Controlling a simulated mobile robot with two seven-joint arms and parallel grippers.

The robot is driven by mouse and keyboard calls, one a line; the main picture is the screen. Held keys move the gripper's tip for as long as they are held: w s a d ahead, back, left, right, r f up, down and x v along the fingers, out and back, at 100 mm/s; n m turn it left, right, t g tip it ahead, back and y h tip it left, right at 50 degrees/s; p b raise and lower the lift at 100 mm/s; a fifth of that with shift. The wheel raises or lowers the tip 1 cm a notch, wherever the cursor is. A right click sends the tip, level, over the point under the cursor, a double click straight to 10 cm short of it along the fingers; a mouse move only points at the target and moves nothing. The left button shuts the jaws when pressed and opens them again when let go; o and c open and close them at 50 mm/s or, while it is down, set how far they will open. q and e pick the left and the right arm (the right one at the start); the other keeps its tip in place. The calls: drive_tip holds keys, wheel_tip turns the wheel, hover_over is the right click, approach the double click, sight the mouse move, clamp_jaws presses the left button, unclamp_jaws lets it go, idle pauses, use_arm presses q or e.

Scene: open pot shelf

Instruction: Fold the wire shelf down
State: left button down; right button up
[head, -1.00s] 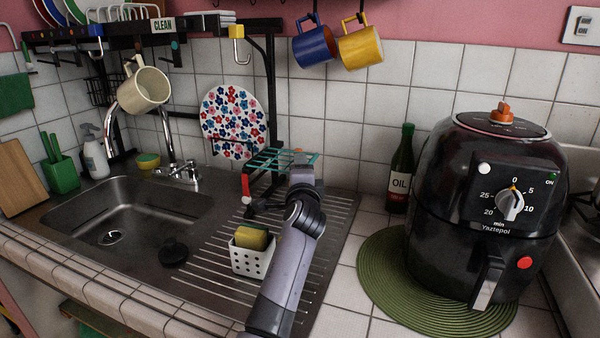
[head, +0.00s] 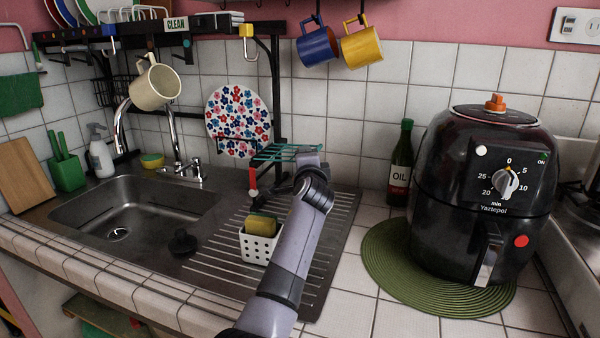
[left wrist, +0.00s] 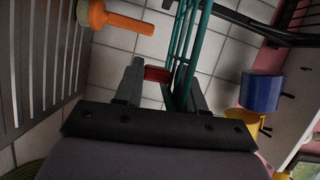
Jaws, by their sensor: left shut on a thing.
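The teal wire shelf (head: 280,152) sticks out from the dark rack in the head view, lying close to level and seen almost edge-on. In the left wrist view its wires (left wrist: 184,50) run up past the right finger. A small red piece (left wrist: 158,74) sits between the fingers, apparently on the shelf's edge. My left gripper (left wrist: 160,80) is shut on the wire shelf there. In the head view my left gripper (head: 311,160) is at the shelf's right end; its fingertips are hidden. My right gripper is not in view.
A red-handled item (head: 252,180) hangs below the shelf's left side. A white caddy (head: 261,245) with a sponge stands beside my arm on the drainboard. A flowered plate (head: 238,120) stands behind. An oil bottle (head: 400,168) and air fryer (head: 485,195) are right.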

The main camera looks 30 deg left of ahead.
use_arm(q)
drive_tip(key=shift+r+n+p, duration=0.4)
drive_tip(key=shift+p, duration=0.2)
drive_tip(key=c, duration=0.8)
unclamp_jaws()
drive_tip(key=shift+r, duration=0.1)
drive_tip(key=shift+v, duration=3.6)
